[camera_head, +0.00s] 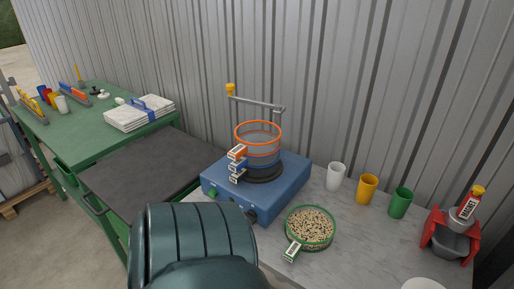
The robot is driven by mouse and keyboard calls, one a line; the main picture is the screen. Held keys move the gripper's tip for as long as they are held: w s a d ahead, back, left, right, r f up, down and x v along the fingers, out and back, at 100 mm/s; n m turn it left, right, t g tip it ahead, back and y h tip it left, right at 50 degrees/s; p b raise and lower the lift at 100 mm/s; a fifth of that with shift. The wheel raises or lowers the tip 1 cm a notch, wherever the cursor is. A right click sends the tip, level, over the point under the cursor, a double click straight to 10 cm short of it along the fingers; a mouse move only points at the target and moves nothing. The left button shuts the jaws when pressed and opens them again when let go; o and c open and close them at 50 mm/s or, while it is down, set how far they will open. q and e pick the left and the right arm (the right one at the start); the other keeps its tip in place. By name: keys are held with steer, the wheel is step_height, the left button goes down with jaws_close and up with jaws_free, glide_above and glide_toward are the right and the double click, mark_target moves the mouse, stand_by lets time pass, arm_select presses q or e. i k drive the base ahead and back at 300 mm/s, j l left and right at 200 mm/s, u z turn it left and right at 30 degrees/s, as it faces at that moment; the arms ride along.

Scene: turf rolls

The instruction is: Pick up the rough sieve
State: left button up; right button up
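A sieve with an orange rim (258,127) sits on top of a stack on a blue machine (290,188). An orange tag handle sticks out to its left, with a blue tag just below it on the stack. A green-rimmed sieve (332,230) full of mixed seeds or grains lies on the grey worktop in front of the machine. Its white tag points towards me. The tag lettering is too small to read, so I cannot tell which sieve is the rough one. Neither of my grippers is in view.
An arm with a yellow knob (231,89) reaches over the stack. White (335,177), yellow (367,189) and green (400,203) cups stand behind the green-rimmed sieve. A red stand (436,240) is at the right. A green table (75,140) holds papers at the left.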

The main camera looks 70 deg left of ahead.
mark_target(255, 138)
steer(key=u, duration=2.5)
steer(key=i+l, duration=0.15)
steer(key=l, duration=0.15)
steer(key=i+l, duration=0.15)
steer(key=l, duration=0.15)
